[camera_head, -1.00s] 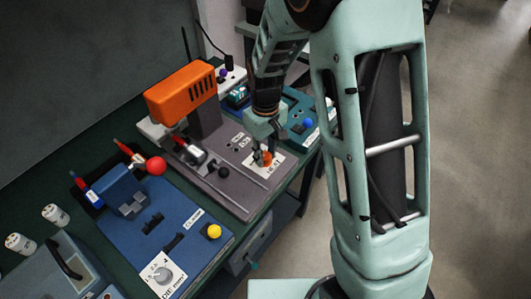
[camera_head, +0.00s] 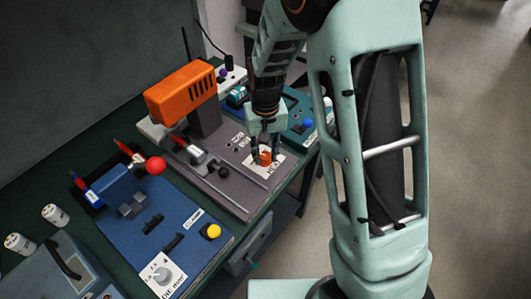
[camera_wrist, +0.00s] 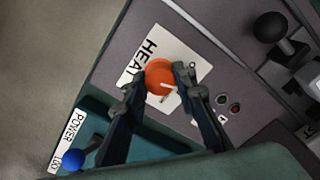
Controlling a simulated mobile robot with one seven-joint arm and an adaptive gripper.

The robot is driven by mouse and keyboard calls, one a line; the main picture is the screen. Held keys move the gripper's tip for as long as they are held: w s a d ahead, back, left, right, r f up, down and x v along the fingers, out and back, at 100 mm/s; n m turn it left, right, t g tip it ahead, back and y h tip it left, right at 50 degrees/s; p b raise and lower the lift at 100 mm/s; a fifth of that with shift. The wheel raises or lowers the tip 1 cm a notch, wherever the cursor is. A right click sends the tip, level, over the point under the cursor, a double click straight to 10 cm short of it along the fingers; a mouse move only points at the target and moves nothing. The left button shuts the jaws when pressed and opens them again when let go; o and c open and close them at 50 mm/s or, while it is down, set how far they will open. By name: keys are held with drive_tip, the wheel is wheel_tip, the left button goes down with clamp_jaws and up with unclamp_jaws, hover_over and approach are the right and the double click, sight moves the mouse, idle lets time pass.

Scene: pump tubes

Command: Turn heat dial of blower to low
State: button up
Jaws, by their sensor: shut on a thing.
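The orange heat dial (camera_head: 265,158) sits on a white label plate (camera_head: 281,159) at the front right of the blower's grey base. The orange blower (camera_head: 182,92) stands on the base behind it. In the wrist view, the dial (camera_wrist: 157,74) is round with a pale pointer mark, beside the word HEAT on the plate (camera_wrist: 176,42). My gripper (camera_head: 266,155) reaches down over the dial, and its fingers are shut on it from two sides. The wrist view shows the gripper (camera_wrist: 161,75) with one fingertip on each side of the dial. Some scale marks are hidden.
A black knob (camera_head: 223,172) stands on the same base, left of the dial. A blue unit with a red ball (camera_head: 155,165), a yellow button (camera_head: 213,231) and a white dial (camera_head: 162,275) lies nearer.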

sight(266, 155)
drive_tip(key=shift+m, duration=1.6)
drive_tip(key=o, duration=1.2)
drive_tip(key=shift+c, duration=0.2)
wheel_tip(266, 155, up, 12)
